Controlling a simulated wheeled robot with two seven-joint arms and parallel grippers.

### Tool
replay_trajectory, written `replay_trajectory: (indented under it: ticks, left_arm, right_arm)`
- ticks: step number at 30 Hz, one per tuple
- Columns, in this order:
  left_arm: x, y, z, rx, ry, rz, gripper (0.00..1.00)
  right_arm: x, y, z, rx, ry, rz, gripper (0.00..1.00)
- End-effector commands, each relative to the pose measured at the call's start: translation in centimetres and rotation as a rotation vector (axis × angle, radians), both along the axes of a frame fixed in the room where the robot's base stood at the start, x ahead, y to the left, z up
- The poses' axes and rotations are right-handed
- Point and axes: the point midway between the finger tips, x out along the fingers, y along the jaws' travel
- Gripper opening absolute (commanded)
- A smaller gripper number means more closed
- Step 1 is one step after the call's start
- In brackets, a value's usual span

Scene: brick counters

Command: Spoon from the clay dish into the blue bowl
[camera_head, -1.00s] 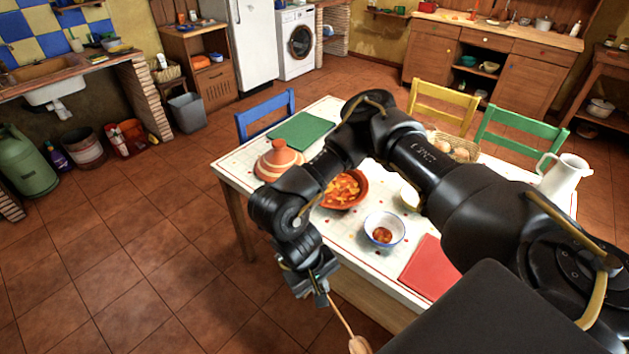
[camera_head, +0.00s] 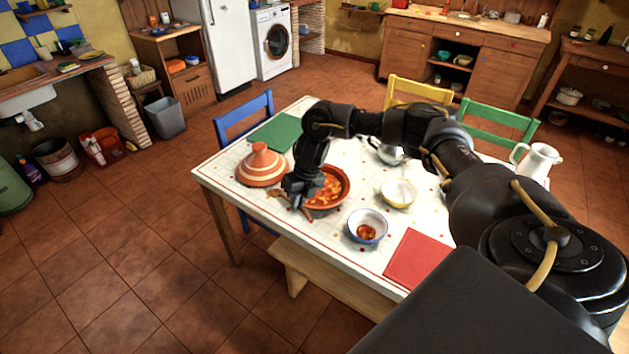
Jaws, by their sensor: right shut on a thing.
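The clay dish (camera_head: 346,187) is a round terracotta dish of orange-red stew in the middle of the table. The blue bowl (camera_head: 367,240), white with a blue rim, stands nearer me and to the right, with a little stew inside. My right gripper (camera_head: 298,197) is low at the dish's left edge, shut on the wooden spoon (camera_head: 306,213). Only small brown bits of the spoon show beside the fingers, and I cannot tell whether its bowl touches the stew. My left gripper is not in view.
A striped clay lid (camera_head: 262,167) stands close left of the dish. A cream bowl (camera_head: 398,193), a metal teapot (camera_head: 387,153) and a white jug (camera_head: 537,163) stand to the right. A red mat (camera_head: 418,259) lies at the near edge; a bench (camera_head: 330,281) is below.

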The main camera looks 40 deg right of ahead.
Motion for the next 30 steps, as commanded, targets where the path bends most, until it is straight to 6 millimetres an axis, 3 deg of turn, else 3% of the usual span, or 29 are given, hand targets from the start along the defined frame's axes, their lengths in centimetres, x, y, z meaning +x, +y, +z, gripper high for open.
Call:
replay_trajectory:
  ticks: [4, 10, 30]
  left_arm:
    - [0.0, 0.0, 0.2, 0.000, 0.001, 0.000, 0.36]
    - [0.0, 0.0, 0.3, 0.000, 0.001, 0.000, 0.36]
    - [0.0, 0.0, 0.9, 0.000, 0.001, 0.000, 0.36]
  right_arm:
    - [1.6, -4.3, 0.8, 0.001, 0.002, -0.399, 0.00]
    - [2.4, -7.4, 1.3, 0.002, 0.006, -0.691, 0.00]
    - [2.3, -7.9, 1.6, 0.006, 0.001, -0.743, 0.00]
